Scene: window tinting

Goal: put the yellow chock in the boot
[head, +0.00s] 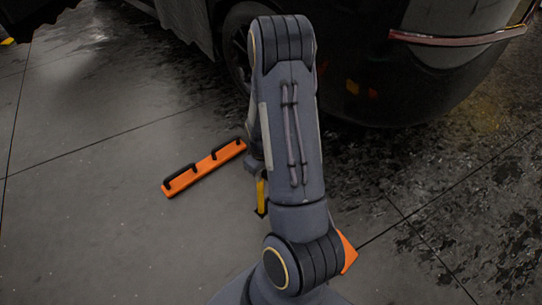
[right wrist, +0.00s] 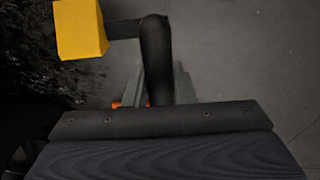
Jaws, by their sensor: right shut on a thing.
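The yellow chock (right wrist: 80,30) shows in the right wrist view as a yellow block on a black bar, joined to a thick black upright piece. In the head view only a narrow yellow strip of it (head: 261,192) shows beside my arm; the rest is hidden. My right gripper (right wrist: 160,85) is shut on the chock's black part, its grey fingers partly hidden behind it. In the head view this gripper (head: 256,166) is mostly covered by my forearm. The boot's opening is not visible; only the dark car's rear side (head: 440,70) shows. My left gripper is out of view.
An orange bar with black handles (head: 205,168) lies on the grey floor, left of my arm. A small orange piece (head: 348,252) shows at my arm's right edge. The car's wheel (head: 238,45) stands behind the arm. The floor at left is clear; the right floor looks dark and stained.

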